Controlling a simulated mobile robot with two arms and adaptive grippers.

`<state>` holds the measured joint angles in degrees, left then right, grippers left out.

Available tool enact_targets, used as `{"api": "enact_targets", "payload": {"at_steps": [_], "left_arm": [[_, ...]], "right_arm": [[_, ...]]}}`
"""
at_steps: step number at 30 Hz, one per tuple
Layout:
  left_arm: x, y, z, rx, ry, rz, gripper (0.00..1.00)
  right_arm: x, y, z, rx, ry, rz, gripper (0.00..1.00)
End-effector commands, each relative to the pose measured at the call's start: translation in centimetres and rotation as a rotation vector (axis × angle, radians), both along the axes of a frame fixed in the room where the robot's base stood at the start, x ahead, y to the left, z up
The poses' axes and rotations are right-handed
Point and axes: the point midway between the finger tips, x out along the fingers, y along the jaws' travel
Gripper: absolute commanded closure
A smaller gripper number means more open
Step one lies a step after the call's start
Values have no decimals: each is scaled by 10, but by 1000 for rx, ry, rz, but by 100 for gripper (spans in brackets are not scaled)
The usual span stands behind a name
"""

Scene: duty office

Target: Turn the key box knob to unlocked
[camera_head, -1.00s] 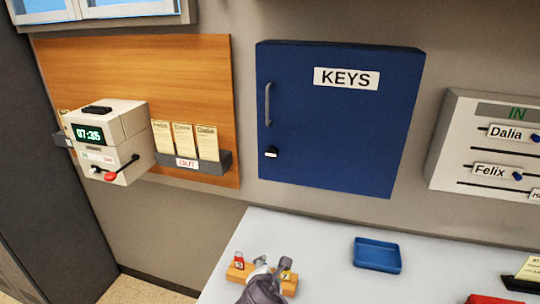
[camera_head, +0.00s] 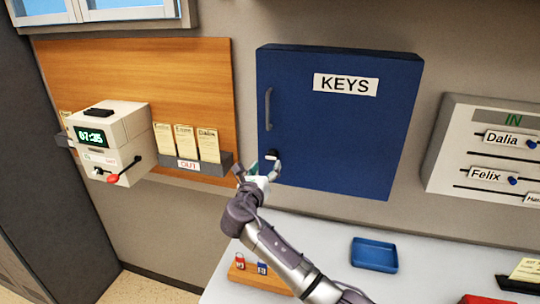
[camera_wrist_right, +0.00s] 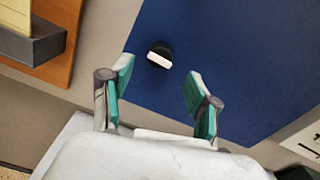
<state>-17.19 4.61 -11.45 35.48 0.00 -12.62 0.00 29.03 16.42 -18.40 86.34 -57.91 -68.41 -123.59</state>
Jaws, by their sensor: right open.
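The blue key box (camera_head: 335,125) hangs on the wall with a KEYS label and a grey handle at its left. Its small knob (camera_head: 271,154), black with a white grip, sits low on the left of the door. In the right wrist view the knob (camera_wrist_right: 160,55) lies beyond the fingertips, a little left of the middle between them, its white grip slightly tilted. My right gripper (camera_head: 259,168) is open and empty in front of the box's lower left, close to the knob; no contact shows. My left gripper is not in view.
A white desk (camera_head: 330,250) below holds a blue tray (camera_head: 374,254) and a wooden block (camera_head: 258,277) with tagged keys. A time clock (camera_head: 108,140) and card rack (camera_head: 190,165) are at left. An IN board (camera_head: 490,150) is at right.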

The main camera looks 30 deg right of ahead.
Motion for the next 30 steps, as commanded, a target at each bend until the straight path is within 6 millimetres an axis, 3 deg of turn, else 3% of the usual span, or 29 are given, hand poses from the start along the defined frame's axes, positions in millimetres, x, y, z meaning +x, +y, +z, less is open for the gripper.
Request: {"api": "enact_targets", "payload": {"at_steps": [9,20,30], "left_arm": [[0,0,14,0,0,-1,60],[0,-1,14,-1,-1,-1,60],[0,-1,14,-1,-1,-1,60]], "right_arm": [[29,-34,1,0,0,0,39],[33,-38,-1,1,-1,1,39],[33,-38,-1,2,-1,2,93]]}}
